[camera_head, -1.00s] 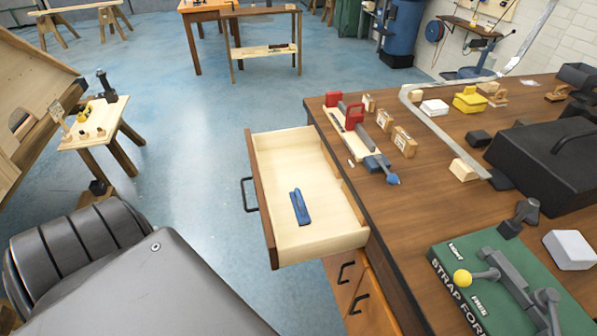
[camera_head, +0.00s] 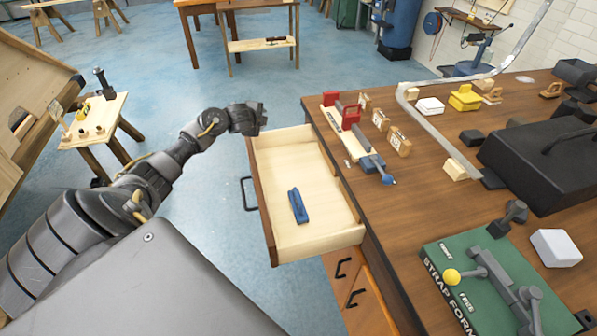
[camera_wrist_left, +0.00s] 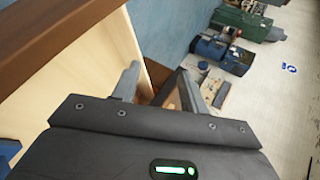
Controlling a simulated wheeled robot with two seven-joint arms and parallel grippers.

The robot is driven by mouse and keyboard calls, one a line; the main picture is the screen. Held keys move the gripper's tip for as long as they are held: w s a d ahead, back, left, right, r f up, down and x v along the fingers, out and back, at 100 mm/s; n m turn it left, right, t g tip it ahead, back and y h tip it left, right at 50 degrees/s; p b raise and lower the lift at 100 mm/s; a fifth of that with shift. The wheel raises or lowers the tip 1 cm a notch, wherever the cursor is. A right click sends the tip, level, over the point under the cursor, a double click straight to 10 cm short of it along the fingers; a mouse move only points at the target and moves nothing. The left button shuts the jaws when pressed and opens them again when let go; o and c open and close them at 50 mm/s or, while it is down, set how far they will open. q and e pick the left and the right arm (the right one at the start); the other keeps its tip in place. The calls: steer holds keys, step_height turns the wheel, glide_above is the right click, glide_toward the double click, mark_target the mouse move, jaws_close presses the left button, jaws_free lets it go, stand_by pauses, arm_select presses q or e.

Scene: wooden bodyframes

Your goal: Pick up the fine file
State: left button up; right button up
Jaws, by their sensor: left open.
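Several tools with red and blue handles and grey bars lie on a pale board (camera_head: 343,119) near the left edge of the workbench. I cannot tell which of them, if any, is the fine file. A blue tool (camera_head: 298,206) lies in the open wooden drawer (camera_head: 328,237). My left gripper (camera_head: 262,117) is at the drawer's far left corner, apart from all the tools. In the left wrist view its fingers (camera_wrist_left: 163,82) are spread with nothing held between them, and the pale drawer (camera_wrist_left: 95,62) shows beside them. My right gripper is out of view.
Small labelled blocks (camera_head: 399,142) stand right of the board. A bent metal strip (camera_head: 435,130), a black case (camera_head: 540,160) and a green strap former (camera_head: 490,285) occupy the workbench (camera_head: 390,220).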

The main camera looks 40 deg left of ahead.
arm_select(q)
steer(key=s+d+f+m+g+h+p, duration=0.1)
steer(key=d+m+h+p, duration=0.1)
steer(key=d, duration=0.6)
steer(key=s+d+f+m+g+h+p, duration=0.1)
steer(key=d+m+p, duration=0.15)
steer(key=d, duration=0.55)
steer(key=m+g+p, duration=0.3)
steer(key=m+g, duration=0.1)
steer(key=m, duration=0.3)
glide_toward(296, 203)
steer(key=shift+w+a+f+y+b, duration=0.15)
steer(key=shift+w+f+b, duration=0.15)
steer(key=shift+f+b, duration=0.3)
steer(key=shift+w+a+f+y+b, duration=0.15)
steer(key=shift+w+f+b, duration=0.2)
steer(key=shift+f+b, duration=0.25)
steer(key=shift+w+a+f, duration=0.15)
steer(key=shift+w+f, duration=0.1)
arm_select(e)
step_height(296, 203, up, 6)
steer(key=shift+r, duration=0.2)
arm_select(q)
steer(key=b+x, duration=0.1)
steer(key=x, duration=0.3)
steer(key=shift+f, duration=0.2)
steer(key=shift+w+f, duration=0.2)
steer(key=shift+f, duration=0.2)
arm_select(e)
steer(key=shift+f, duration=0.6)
